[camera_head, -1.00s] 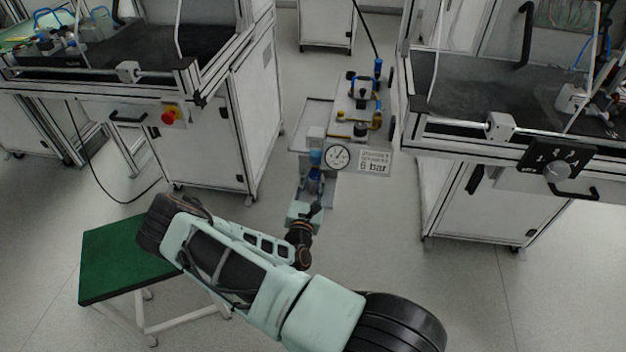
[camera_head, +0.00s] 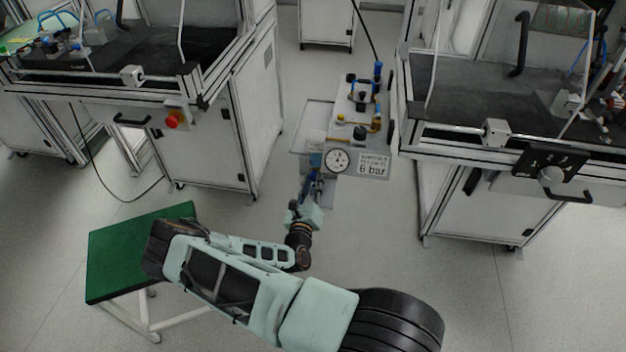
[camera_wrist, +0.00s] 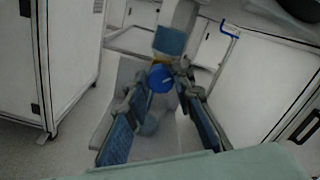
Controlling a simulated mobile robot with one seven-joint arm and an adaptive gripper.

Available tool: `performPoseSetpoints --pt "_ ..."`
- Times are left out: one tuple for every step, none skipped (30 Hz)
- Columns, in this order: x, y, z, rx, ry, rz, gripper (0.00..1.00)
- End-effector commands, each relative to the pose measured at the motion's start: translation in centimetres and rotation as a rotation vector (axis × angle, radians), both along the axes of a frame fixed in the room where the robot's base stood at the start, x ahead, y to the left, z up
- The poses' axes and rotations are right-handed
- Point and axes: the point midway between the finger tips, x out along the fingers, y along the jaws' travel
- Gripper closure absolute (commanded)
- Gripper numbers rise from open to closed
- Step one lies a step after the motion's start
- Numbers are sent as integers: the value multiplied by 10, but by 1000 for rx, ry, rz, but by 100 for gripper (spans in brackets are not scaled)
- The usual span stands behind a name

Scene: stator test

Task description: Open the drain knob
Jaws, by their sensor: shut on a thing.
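The drain knob is a round blue knob (camera_wrist: 160,78) with a pale mark on its face. In the wrist view it sits at upper centre, just below a blue block (camera_wrist: 170,41) with a yellowish band. My gripper (camera_wrist: 162,82) has its blue-padded fingers on either side of the knob and is shut on it. In the head view my gripper (camera_head: 313,188) is at the lower front of the pneumatic unit, below the pressure gauge (camera_head: 337,160). The knob is mostly hidden there by the gripper and cannot be told clearly.
A "6 bar" sign (camera_head: 373,165) is beside the gauge. White workstations stand at left (camera_head: 205,150) and right (camera_head: 470,205), with floor between them. A green-topped stool (camera_head: 115,265) stands close to my arm at lower left.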

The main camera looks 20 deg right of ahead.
Motion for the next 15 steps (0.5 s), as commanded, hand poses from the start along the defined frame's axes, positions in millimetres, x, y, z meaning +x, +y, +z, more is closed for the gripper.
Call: performPoseSetpoints --pt "-1 1 0 -31 23 1 100" --pt "-1 1 0 -51 37 1 100" --pt "0 1 -1 -76 54 1 100" --pt "0 1 -1 -94 66 1 100" --pt "0 1 -1 -110 78 1 100" --pt "0 1 -1 -133 93 1 100" --pt "0 1 -1 -148 103 1 100" --pt "0 1 -1 -162 112 0 100" --pt "-1 0 -1 -181 124 0 100" --pt "0 1 -1 -192 132 0 100" --pt "0 1 -1 -204 139 0 100" --pt "0 1 -1 -217 148 0 100" --pt "0 1 -1 -226 155 0 100" --pt "0 1 -1 -235 160 0 100" --pt "0 1 -1 -244 166 0 100"
